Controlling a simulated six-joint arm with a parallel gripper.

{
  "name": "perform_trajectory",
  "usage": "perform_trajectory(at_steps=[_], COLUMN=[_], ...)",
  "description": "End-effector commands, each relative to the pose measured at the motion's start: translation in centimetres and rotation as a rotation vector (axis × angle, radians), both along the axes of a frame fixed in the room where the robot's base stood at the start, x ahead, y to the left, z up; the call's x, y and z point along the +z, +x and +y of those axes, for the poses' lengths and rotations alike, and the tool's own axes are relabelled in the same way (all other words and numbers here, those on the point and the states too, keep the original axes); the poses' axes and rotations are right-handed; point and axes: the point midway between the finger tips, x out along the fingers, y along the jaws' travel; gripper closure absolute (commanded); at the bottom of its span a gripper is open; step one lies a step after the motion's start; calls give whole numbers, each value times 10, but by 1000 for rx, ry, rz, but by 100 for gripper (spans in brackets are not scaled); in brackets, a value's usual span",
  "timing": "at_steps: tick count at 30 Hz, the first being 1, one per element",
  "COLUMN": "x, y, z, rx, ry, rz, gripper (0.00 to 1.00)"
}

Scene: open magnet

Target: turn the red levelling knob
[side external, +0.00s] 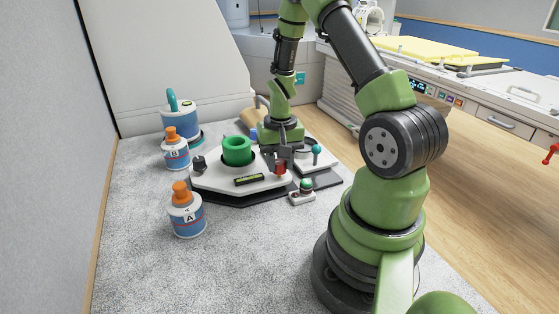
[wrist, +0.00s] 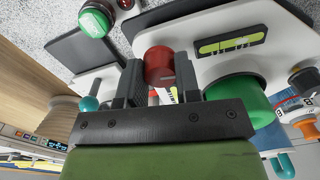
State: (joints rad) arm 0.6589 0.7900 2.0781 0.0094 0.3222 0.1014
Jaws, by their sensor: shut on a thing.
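The red levelling knob (side external: 281,168) stands at the right part of the white plate (side external: 215,183) of the device. In the wrist view the red knob (wrist: 159,62) sits between the two dark fingers, with a white marking on its side. My gripper (side external: 279,157) points down at it from above. In the wrist view my gripper (wrist: 160,78) is shut on the knob, one finger on each side. The level vial (side external: 249,180) is on the plate's front; it also shows in the wrist view (wrist: 231,43), its bubble unclear.
A green cup-like holder (side external: 237,155) stands left of the knob. A black knob (side external: 199,164) is at the plate's left. A teal-tipped lever (side external: 316,151) and a green button (side external: 306,185) are at the right. Orange-capped bottles A (side external: 187,218) and B (side external: 175,156) stand left.

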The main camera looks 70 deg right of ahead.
Motion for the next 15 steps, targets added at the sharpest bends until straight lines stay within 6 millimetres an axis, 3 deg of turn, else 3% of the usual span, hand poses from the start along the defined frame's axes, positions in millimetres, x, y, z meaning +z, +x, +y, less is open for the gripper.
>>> perform_trajectory(at_steps=[15], x=[0], y=[-1], z=[0], rx=[-358], ry=[12], rz=[4], gripper=[93])
